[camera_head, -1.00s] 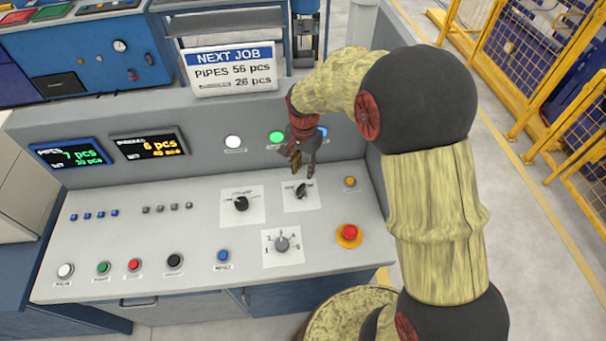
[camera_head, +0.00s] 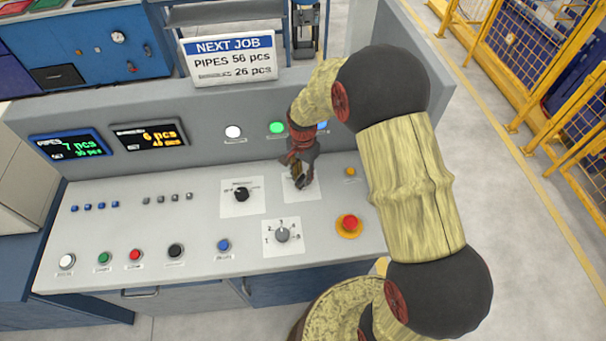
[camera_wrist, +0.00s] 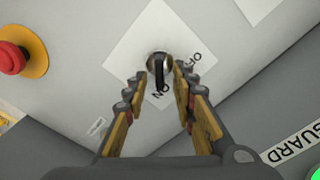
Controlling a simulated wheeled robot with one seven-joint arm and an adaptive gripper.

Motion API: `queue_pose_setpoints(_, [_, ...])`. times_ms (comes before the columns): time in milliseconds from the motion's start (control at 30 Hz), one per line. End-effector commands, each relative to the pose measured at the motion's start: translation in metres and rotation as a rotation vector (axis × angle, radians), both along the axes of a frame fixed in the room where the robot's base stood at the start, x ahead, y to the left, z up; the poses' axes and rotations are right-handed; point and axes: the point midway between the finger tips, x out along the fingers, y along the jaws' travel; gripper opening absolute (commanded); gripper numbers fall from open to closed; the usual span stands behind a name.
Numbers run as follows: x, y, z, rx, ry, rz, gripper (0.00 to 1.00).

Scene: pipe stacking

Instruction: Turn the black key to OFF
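The black key (camera_wrist: 159,70) sits in a round metal collar on a white label plate (camera_wrist: 128,50). In the wrist view its grip points down, toward the printed word ON; OFF is printed to its right. My gripper (camera_wrist: 160,76) has its two fingers apart, one on each side of the key, with a gap visible around it.
A black selector knob (camera_head: 241,194) is left of the key's plate and a numbered grey dial (camera_head: 282,235) in front of it. A red emergency button (camera_head: 349,223) and a small yellow button (camera_head: 350,171) are to the right. The panel's upright back wall (camera_head: 205,145) stands behind.

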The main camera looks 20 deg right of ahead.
Motion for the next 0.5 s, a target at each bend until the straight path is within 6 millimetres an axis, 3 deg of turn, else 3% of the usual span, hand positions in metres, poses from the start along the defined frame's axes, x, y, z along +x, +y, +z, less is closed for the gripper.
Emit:
queue_pose_setpoints(67, [0.0001,0.0001,0.0003,0.000,0.000,0.000,0.27])
queue_pose_setpoints(500, [0.0001,0.0000,0.0005,0.000,0.000,0.000,0.01])
